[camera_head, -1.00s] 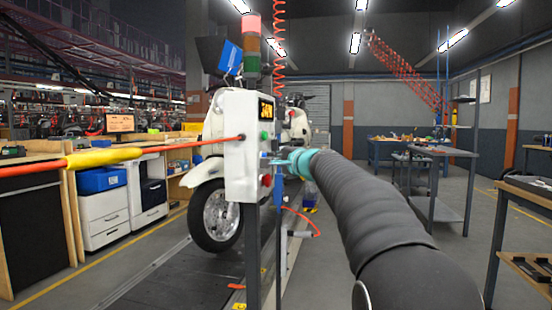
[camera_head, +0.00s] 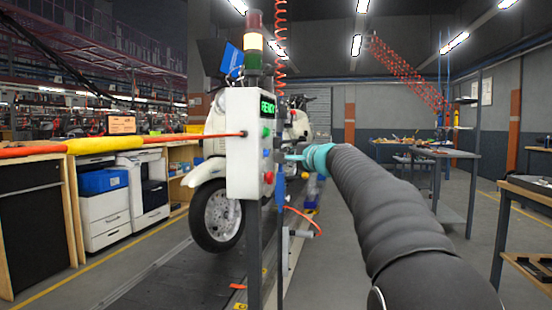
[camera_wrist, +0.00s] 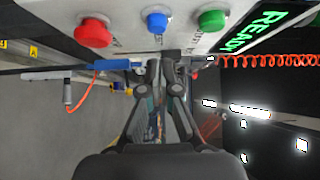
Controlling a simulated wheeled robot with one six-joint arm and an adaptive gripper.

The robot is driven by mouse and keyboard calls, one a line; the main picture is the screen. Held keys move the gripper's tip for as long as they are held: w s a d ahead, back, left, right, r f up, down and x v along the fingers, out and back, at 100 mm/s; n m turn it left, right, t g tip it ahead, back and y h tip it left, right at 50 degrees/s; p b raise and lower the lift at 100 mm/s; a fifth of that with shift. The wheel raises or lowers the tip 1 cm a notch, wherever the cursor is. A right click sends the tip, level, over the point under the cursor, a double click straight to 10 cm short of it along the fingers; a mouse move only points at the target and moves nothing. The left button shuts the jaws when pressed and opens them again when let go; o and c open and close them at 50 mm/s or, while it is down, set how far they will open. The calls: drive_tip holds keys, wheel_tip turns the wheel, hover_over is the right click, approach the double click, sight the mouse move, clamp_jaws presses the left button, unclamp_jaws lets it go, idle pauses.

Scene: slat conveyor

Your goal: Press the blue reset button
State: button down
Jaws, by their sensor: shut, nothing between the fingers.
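The control box (camera_head: 243,165) stands on a post left of my gripper, its display (camera_head: 267,107) reading READY in green. The blue button (camera_head: 267,153) sits on its face between a green button (camera_head: 266,132) above and a red button (camera_head: 268,178) below. In the wrist view the blue button (camera_wrist: 157,22) shows between the red button (camera_wrist: 94,31) and green button (camera_wrist: 212,20). My gripper (camera_head: 287,158) is shut and empty, to the right of the blue button with a small gap. Its fingertips also show in the wrist view (camera_wrist: 172,60).
A signal tower (camera_head: 254,43) on the box has its middle segment lit. A white scooter (camera_head: 215,205) stands behind the box on the conveyor (camera_head: 195,275). A red coiled hose (camera_head: 280,55) hangs close by.

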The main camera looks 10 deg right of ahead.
drive_tip(key=b+v, duration=0.2)
drive_tip(key=v, duration=0.7)
drive_tip(key=shift+s+d, duration=0.2)
drive_tip(key=shift+s, duration=0.15)
drive_tip(key=s+a+f+n+g+h, duration=0.1)
drive_tip(key=s+a+f+n+g, duration=0.25)
drive_tip(key=f, duration=0.85)
drive_tip(key=s+f+n+g+h, duration=0.15)
drive_tip(key=s+f+g, duration=0.35)
drive_tip(key=f, duration=0.6)
drive_tip(key=s+a+f+n+g+h, duration=0.1)
drive_tip(key=s+a+f+n, duration=0.1)
drive_tip(key=s+f, duration=0.3)
drive_tip(key=s+a+f+n+g+h, duration=0.1)
drive_tip(key=s+f+n, duration=0.3)
drive_tip(key=s, duration=1)
drive_tip(key=s+a+f+n+g+h, duration=0.1)
drive_tip(key=s+a+f+n, duration=0.2)
drive_tip(key=s+f, duration=0.3)
drive_tip(key=shift+s+f+p, duration=0.25)
drive_tip(key=shift+s+p, duration=0.2)
drive_tip(key=shift+s, duration=1.75)
